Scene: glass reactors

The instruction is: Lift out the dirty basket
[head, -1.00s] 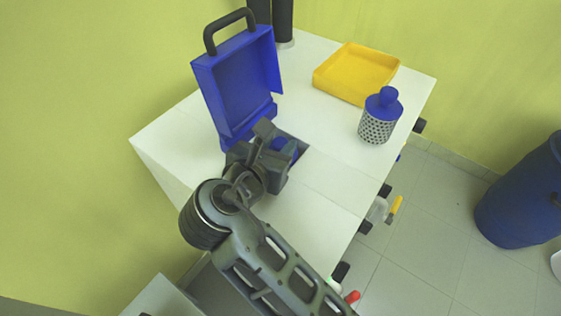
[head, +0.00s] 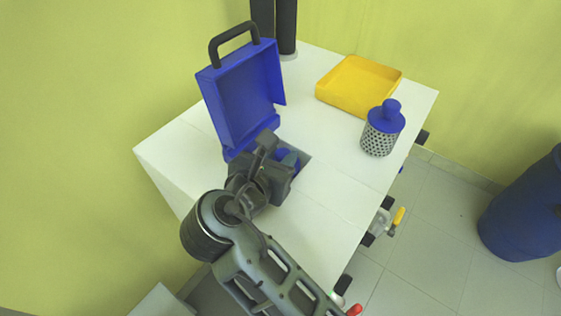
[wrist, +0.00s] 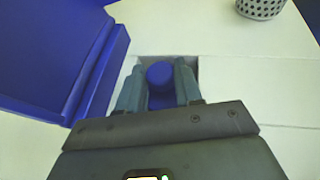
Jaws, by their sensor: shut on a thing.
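My gripper (wrist: 160,88) is over the square opening (head: 302,160) in the white top, its two fingers shut on the blue knob of the dirty basket (wrist: 160,74). The knob also shows in the head view (head: 290,160), partly behind my gripper. The basket's body is hidden below the knob, so I cannot tell how deep it sits. The blue lid (head: 240,95) with a black handle stands open beside the opening, to the left in the wrist view.
Another basket (head: 381,128), perforated metal with a blue top, stands on the white top (head: 335,190) at the right. A yellow tray (head: 357,85) lies behind it. Dark pipes (head: 274,25) rise at the back. A blue barrel (head: 525,210) stands on the floor at the right.

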